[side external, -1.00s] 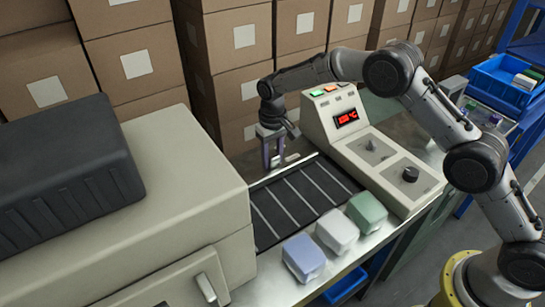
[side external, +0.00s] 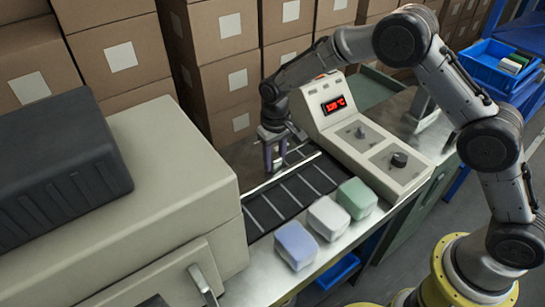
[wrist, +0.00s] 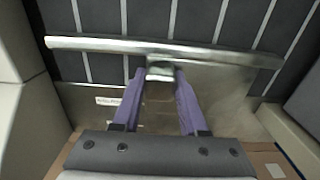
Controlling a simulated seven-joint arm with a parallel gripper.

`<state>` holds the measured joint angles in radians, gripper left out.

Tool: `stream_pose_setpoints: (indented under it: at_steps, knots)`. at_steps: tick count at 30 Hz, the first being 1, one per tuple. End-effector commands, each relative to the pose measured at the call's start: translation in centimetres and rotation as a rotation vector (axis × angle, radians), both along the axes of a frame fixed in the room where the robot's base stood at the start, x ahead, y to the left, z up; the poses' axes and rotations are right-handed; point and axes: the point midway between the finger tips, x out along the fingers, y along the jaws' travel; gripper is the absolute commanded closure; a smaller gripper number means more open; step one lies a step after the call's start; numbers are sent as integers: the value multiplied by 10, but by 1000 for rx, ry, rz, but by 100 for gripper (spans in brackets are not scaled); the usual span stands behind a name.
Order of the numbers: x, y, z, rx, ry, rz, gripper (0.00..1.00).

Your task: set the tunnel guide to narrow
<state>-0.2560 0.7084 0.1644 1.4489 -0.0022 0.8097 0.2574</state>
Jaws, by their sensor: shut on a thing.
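The tunnel guide is a bright metal rail (wrist: 105,45) with a small block-like handle (wrist: 160,71) at its middle. In the wrist view it lies across the dark belt (wrist: 190,17), a little inside the belt's near edge. My gripper (wrist: 161,78) has its two purple fingers on either side of the handle and is shut on it. In the side view my gripper (side external: 275,165) points down at the belt's far side, with the rail (side external: 258,187) below it. Small white labels (wrist: 107,101) lie on the plate beside the left finger; their wording is unreadable.
A control box with a red display (side external: 334,105) and knobs (side external: 399,159) stands right of the belt. A large beige housing (side external: 190,185) stands left. Blue (side external: 296,245), white (side external: 329,217) and green (side external: 357,198) packs sit on the near ledge. Cartons (side external: 215,70) stack behind.

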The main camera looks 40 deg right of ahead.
Motion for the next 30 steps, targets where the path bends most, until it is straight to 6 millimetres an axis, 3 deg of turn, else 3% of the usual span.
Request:
stream_pose_setpoints:
  at_steps: [2,3,8,20,23,30]
  knots:
    - [-4,0,1,-1,14,-1,100]
    - [-4,1,1,-1,14,-1,56]
    - [-4,0,1,-1,14,0,28]
    - [-2,0,7,-1,9,0,28]
    - [-2,0,20,0,8,0,28]
    - [-2,1,72,1,5,0,28]
